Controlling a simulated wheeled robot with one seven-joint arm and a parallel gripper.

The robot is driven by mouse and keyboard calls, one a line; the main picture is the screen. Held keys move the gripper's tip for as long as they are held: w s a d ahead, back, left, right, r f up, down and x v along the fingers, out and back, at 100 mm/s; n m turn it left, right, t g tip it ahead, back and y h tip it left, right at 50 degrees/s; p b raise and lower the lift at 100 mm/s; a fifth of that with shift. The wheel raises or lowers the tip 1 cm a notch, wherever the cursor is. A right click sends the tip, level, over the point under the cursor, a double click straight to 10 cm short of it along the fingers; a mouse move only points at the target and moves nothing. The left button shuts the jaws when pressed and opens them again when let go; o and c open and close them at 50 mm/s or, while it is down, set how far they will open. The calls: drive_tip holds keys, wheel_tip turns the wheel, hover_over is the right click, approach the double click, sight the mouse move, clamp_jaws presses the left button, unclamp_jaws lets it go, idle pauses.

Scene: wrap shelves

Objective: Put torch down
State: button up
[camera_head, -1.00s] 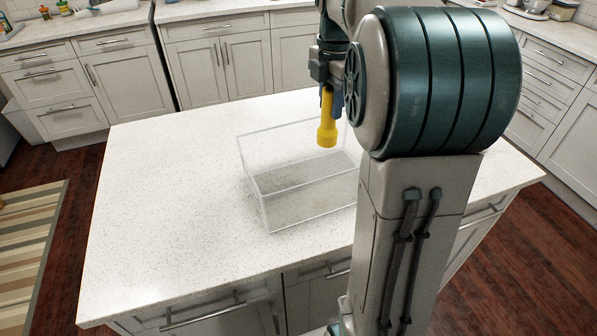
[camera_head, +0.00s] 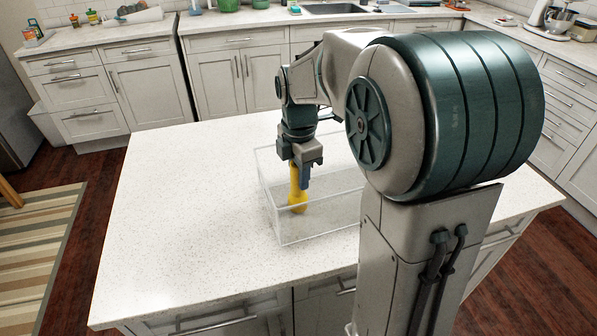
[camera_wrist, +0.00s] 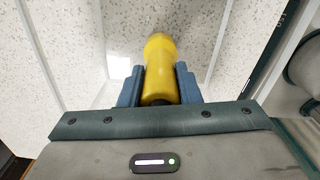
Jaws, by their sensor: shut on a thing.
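A yellow torch (camera_head: 297,194) hangs upright, wide end down, from my gripper (camera_head: 303,178). My gripper is shut on its upper part. The torch is within the outline of a clear, open-topped box (camera_head: 283,228) on the white counter, close to the box's left side in the head view. Whether its lower end touches the box floor I cannot tell. In the wrist view the torch (camera_wrist: 160,68) sits between the two blue fingers (camera_wrist: 158,88), with pale box walls on both sides.
The speckled white island counter (camera_head: 185,220) is bare to the left of the box. My arm hides the right part of the box and counter. Cabinets with a sink (camera_head: 335,9) and small kitchen items line the back, away from the island.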

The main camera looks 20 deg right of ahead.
drive_tip(key=shift+f, duration=0.2)
drive_tip(key=o, duration=1.1)
drive_tip(key=shift+c, duration=0.2)
wheel_tip(320, 180, up, 12)
drive_tip(key=shift+r, duration=0.15)
